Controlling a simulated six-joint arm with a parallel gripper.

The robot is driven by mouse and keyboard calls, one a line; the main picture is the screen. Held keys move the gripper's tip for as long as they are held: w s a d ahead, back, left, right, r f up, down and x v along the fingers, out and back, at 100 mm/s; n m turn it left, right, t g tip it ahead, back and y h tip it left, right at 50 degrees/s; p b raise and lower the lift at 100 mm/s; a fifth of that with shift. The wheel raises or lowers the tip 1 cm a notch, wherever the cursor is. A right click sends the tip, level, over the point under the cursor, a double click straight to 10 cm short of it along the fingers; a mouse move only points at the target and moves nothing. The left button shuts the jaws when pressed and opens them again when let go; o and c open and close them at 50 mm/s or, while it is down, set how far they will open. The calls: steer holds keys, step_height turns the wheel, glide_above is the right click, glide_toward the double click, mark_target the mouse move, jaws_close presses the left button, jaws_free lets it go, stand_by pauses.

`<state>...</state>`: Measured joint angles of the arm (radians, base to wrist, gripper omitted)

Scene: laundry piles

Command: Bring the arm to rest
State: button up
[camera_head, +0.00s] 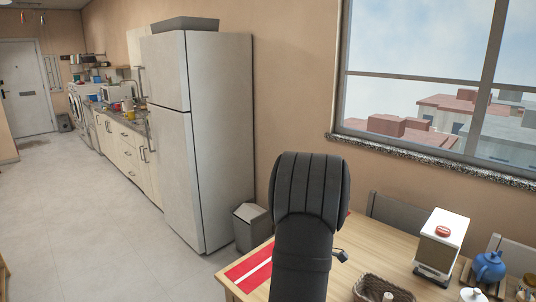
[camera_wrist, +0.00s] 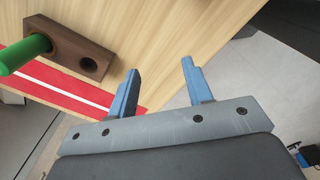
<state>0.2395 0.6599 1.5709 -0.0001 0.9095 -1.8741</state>
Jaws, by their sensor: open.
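My gripper (camera_wrist: 158,88) shows in the wrist view with its two blue fingers apart and nothing between them. It is over the edge of a wooden table (camera_wrist: 150,30). In the head view my black arm (camera_head: 308,200) rises in front of the table (camera_head: 350,250), and my gripper is hidden behind or below it.
On the table are a red and white striped runner (camera_wrist: 75,83), a dark wooden block with holes (camera_wrist: 75,50) and a green rod (camera_wrist: 25,52). The head view shows a basket (camera_head: 385,285), a white dispenser (camera_head: 441,245) and a blue teapot (camera_head: 489,267). A grey bin (camera_head: 251,226) stands beside the fridge (camera_head: 215,140).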

step_height(320, 180, down, 8)
stand_by(1.6)
